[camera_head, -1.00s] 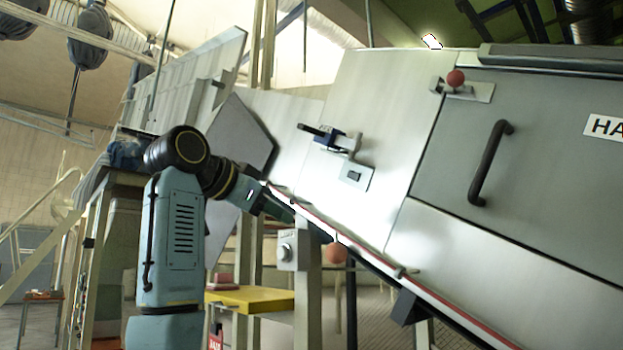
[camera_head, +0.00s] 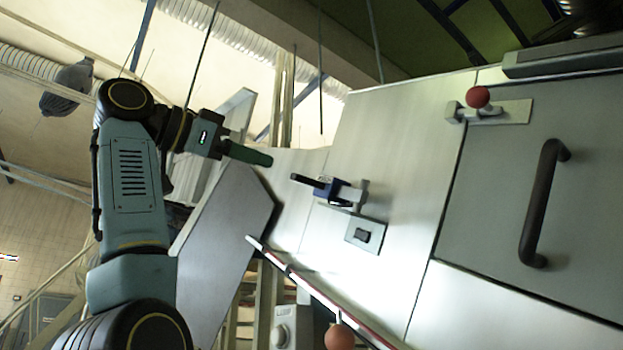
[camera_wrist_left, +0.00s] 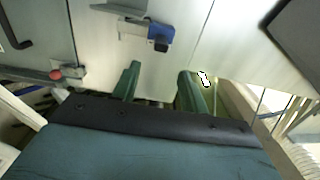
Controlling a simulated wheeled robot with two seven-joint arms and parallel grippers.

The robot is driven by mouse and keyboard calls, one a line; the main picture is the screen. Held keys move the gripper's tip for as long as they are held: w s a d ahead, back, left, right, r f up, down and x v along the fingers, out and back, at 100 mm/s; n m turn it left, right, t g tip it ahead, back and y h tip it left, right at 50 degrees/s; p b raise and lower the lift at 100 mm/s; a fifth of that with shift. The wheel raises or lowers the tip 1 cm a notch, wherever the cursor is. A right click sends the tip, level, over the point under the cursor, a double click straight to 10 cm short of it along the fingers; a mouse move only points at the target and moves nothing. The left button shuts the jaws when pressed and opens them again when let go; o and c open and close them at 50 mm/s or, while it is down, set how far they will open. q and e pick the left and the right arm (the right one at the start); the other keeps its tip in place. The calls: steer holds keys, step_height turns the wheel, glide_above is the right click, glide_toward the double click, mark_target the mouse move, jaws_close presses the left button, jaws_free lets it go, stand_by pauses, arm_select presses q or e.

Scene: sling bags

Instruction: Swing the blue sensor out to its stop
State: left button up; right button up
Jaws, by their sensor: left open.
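The blue sensor (camera_head: 334,188) is a small blue block with a dark bar pointing left, on a grey bracket fixed to the pale metal panel. It also shows in the left wrist view (camera_wrist_left: 159,34), upper middle, beyond the fingers. My left gripper (camera_head: 268,158) is to the left of the sensor and a little higher in the head view, apart from it. In the left wrist view its two green fingers (camera_wrist_left: 158,84) are spread with nothing between them. My right gripper is not in view.
A grey plate with a dark switch (camera_head: 363,236) sits below the sensor. A dark handle (camera_head: 541,203) and a red-knobbed latch (camera_head: 478,97) are to the right. An orange ball (camera_head: 339,337) hangs below the sloping rail. A grey angled panel (camera_head: 222,250) stands beside my left arm.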

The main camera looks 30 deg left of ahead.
arm_select(q)
steer(key=w, duration=0.2)
steer(key=p, duration=0.2)
glide_toward(323, 184)
steer(key=w, duration=0.2)
steer(key=x, duration=0.2)
steer(key=r+p+x, duration=0.1)
steer(key=x, duration=0.1)
steer(key=shift+a, duration=0.1)
steer(key=shift+w, duration=0.35)
steer(key=shift+w+f+p, duration=0.1)
steer(key=shift+w+p, duration=0.15)
steer(key=shift+p, duration=0.05)
steer(key=shift+w+d, duration=0.15)
steer(key=shift+d, duration=0.1)
steer(key=shift+c, duration=0.3)
steer(key=c, duration=0.7)
jaws_close()
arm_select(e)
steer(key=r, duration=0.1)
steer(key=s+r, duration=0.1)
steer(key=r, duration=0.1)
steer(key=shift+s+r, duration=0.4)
